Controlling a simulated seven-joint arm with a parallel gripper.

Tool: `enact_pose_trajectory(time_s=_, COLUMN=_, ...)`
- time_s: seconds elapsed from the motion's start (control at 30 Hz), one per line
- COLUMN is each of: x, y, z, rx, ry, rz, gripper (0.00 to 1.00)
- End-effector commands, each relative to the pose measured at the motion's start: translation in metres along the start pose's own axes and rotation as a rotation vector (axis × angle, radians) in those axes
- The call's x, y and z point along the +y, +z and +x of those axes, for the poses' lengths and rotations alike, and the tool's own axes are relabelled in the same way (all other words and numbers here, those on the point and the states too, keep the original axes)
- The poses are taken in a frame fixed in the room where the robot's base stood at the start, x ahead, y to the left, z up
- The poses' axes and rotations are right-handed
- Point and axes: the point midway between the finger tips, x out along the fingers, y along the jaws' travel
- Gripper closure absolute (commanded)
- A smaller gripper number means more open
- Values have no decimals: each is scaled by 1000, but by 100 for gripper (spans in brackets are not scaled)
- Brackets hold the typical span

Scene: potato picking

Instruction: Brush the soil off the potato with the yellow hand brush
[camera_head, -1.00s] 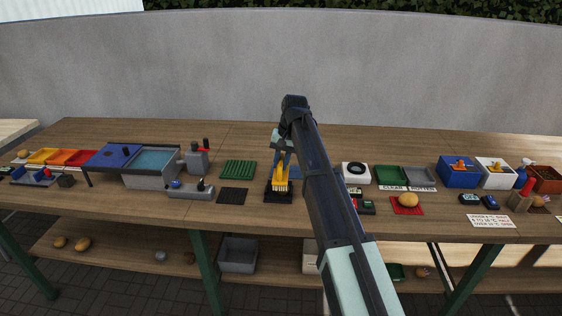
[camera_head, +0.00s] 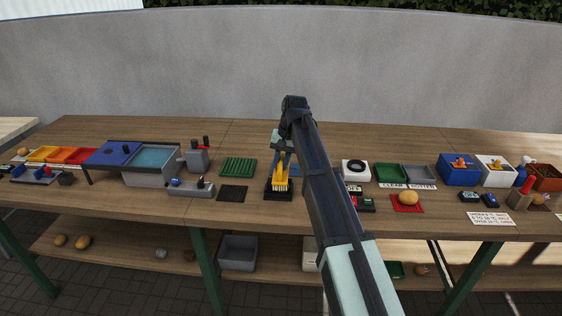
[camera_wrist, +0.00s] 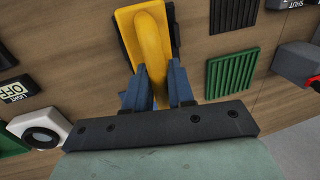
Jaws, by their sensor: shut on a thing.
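The yellow hand brush (camera_head: 280,184) is at the middle of the table, over a dark holder or mat (camera_head: 268,197). In the wrist view the yellow handle (camera_wrist: 149,45) lies between the blue fingers of my gripper (camera_wrist: 157,88), which is shut on it. The brush's underside is hidden, and I cannot tell whether it touches the dark base. A potato (camera_head: 408,197) lies on a red mat (camera_head: 406,209), right of my arm. No soil on it can be made out at this size. Another potato-like lump (camera_head: 540,198) is at the far right.
A green ribbed mat (camera_head: 238,167) and a black ribbed mat (camera_head: 232,193) lie left of the brush. A white box with a black ring (camera_head: 356,172) and green and grey trays (camera_head: 387,174) stand to the right. My arm hides part of the table.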

Motion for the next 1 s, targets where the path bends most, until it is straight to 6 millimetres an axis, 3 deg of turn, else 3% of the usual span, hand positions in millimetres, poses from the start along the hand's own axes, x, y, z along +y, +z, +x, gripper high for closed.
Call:
enact_pose_trajectory(time_s=0.63, x=0, y=-20, z=0, rx=0, ry=0, rz=0, gripper=100)
enact_pose_trajectory(time_s=1.0, x=0, y=-6, z=1, rx=0, ry=0, rz=0, gripper=100)
